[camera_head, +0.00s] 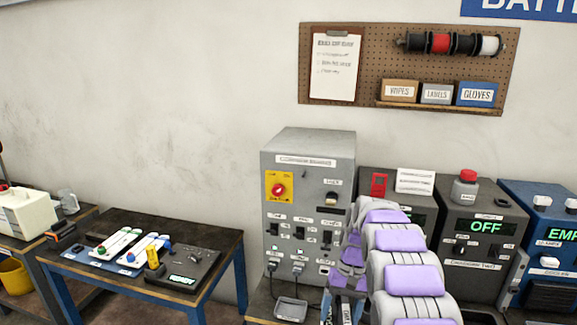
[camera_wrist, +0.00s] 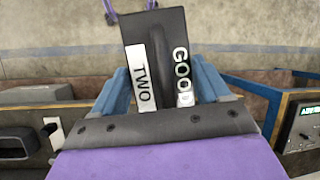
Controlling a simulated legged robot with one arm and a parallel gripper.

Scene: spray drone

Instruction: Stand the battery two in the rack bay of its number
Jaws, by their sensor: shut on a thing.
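Battery two (camera_wrist: 165,28) is a dark block with a white TWO label and a GOOD label, seen close in the wrist view. My gripper (camera_wrist: 160,88) is shut on it, with a blue finger on each side. The battery's lower part is hidden behind the gripper's dark plate. In the head view my arm covers the area in front of the grey cabinet, and I cannot clearly make out the battery there. I cannot identify a numbered rack bay in either view.
A grey cabinet (camera_head: 305,170) with a red knob stands behind my arm. A dark unit reading OFF (camera_head: 480,245) and a blue unit (camera_head: 540,225) stand to its right. A blue-legged table (camera_head: 110,220) at left holds a controller and white devices. A small grey tray (camera_head: 290,309) lies before the cabinet.

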